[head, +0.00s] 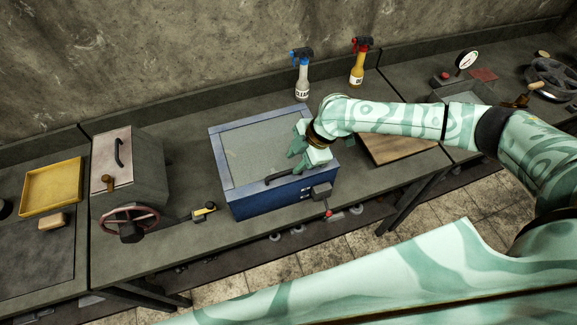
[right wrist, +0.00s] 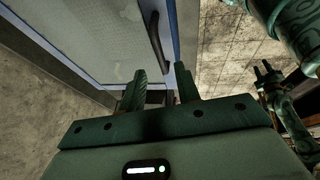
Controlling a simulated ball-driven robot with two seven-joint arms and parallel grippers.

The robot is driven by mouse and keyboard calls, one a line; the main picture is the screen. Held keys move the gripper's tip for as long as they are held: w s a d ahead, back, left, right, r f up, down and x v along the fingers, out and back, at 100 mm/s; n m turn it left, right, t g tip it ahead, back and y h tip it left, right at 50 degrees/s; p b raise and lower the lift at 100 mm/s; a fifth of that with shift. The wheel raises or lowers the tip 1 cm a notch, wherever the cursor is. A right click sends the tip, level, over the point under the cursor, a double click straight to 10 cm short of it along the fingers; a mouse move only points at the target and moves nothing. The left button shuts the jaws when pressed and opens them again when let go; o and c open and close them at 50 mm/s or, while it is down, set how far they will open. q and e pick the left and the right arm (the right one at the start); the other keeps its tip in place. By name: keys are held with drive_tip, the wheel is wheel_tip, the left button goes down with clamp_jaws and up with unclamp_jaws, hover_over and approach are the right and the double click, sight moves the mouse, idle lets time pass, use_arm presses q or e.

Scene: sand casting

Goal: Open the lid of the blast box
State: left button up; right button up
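The blast box (head: 268,196) is a blue box on the bench with a framed, cloudy window lid (head: 255,150), which lies shut. A black bar handle (head: 281,178) sits along the lid's front edge. My right gripper (head: 297,157) is over the lid's right part, just above and behind the handle. In the right wrist view my right gripper (right wrist: 160,88) has its fingers apart and empty. The handle (right wrist: 157,40) lies beyond the fingertips there, in line with the gap. My left gripper (right wrist: 268,72) shows small at the right of that view, its fingers apart.
A grey box with a handle and red handwheel (head: 128,222) stands left of the blast box. A yellow tray (head: 52,187) is further left. Two spray bottles (head: 302,77) (head: 357,65) stand behind. A wooden board (head: 398,148) lies to the right, partly under my arm.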

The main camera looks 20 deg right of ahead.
sight(289, 171)
drive_tip(key=x, duration=0.5)
clamp_jaws()
drive_tip(key=shift+w+r, duration=0.1)
